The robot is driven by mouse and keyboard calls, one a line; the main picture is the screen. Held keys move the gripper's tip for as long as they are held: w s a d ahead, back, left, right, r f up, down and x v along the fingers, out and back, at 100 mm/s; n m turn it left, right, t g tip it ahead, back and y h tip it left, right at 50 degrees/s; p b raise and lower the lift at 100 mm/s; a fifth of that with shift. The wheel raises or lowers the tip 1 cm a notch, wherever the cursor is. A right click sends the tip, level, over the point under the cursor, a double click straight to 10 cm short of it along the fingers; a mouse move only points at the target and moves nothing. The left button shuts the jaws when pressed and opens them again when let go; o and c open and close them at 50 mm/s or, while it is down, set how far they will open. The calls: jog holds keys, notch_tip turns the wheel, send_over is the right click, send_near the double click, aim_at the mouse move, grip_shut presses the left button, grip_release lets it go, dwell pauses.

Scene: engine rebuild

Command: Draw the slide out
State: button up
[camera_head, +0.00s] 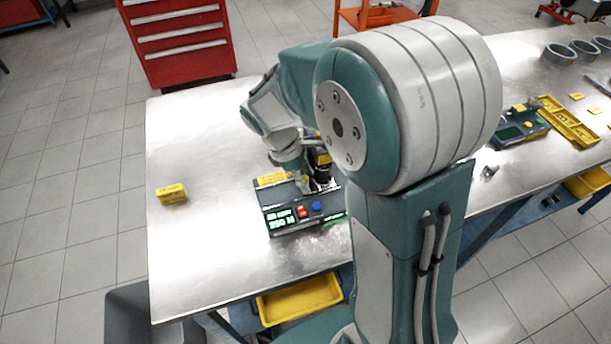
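A dark box (272,217) with lit green displays, a red button (303,211) and a blue button (316,206) stands on the metal table. A yellow strip (272,179) shows along its back edge. My gripper (322,183) points down over the back of this box, right of the yellow strip. The gripper is small and partly hidden by my arm, so I cannot tell whether its fingers are open or touch anything. I cannot clearly make out the slide; it may be hidden at the gripper or behind my arm, which also covers the box's right side.
A yellow block (172,194) lies at the left on the metal table (200,245). A second device (518,128), a yellow tray (566,124) and several metal rings (559,54) are at the right. A red drawer cabinet (181,45) stands behind. The table's left part is mostly clear.

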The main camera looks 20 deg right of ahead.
aim_at(269, 199)
grip_shut()
jog(key=shift+a, duration=0.25)
jog(key=a, duration=0.9)
jog(key=shift+w+a, duration=0.1)
jog(key=shift+r, duration=0.1)
jog(key=shift+c, duration=0.2)
grip_release()
jog(key=o, duration=0.4)
jog(key=shift+c, duration=0.2)
jog(key=shift+a, duration=0.2)
